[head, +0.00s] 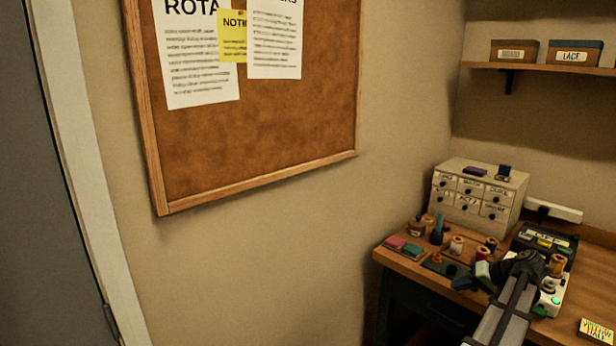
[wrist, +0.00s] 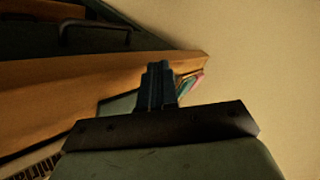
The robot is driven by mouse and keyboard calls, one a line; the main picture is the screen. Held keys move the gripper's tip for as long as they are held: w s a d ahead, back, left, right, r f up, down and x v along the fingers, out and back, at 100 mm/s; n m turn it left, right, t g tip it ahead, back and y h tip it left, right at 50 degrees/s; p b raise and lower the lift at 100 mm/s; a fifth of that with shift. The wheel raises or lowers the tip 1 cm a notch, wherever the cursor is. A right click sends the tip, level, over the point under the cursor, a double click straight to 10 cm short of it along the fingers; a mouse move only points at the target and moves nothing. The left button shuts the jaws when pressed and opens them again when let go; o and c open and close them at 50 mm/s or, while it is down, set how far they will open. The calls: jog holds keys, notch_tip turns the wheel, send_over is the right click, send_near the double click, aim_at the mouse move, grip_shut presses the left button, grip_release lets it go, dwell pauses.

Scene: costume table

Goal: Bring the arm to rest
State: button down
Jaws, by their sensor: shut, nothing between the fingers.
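My arm (head: 512,305) reaches in from the lower right of the head view, over the wooden table. In the wrist view my gripper (wrist: 158,72) points away from the camera with its two dark fingers together and nothing between them. Beyond the fingers the table's wooden edge (wrist: 60,80) runs across the wrist view. The gripper's end is small and dark in the head view, near the table's front edge, and hard to make out there.
The table (head: 400,262) holds several spools, a drawer cabinet (head: 477,196), a black box (head: 545,242) and a pale device with a green button (head: 556,300). A yellow label card (head: 597,332) lies at the right. A corkboard (head: 250,120) hangs on the wall at left.

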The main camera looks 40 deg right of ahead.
jog(key=w+a+f+n+g+y, duration=0.2)
jog(key=w+a+f+g+y, duration=0.15)
jog(key=w+a+f, duration=1.35)
jog(key=w+a+f+n+g+y, duration=0.15)
jog(key=w+a+f, duration=0.25)
jog(key=a+f, duration=0.4)
jog(key=w+a+f+g, duration=0.2)
jog(key=w+a+f, duration=0.3)
jog(key=a, duration=0.6)
jog(key=s+a+f+n+g+h, duration=0.1)
jog(key=s+a+f+n+g, duration=0.2)
jog(key=a+f, duration=0.6)
jog(key=s+a+f+g, duration=0.3)
jog(key=s+a+f, duration=0.1)
jog(key=a, duration=0.8)
jog(key=s+a+f+n+g+h, duration=0.1)
jog(key=s+a+f+n+h, duration=0.1)
jog(key=s+a, duration=0.3)
jog(key=s+a+f+n+g+h, duration=0.2)
jog(key=s+a+f, duration=0.2)
jog(key=s, duration=0.7)
jog(key=shift+a+f+n+h, duration=0.3)
jog(key=shift+a+n, duration=0.05)
jog(key=shift+a, duration=0.8)
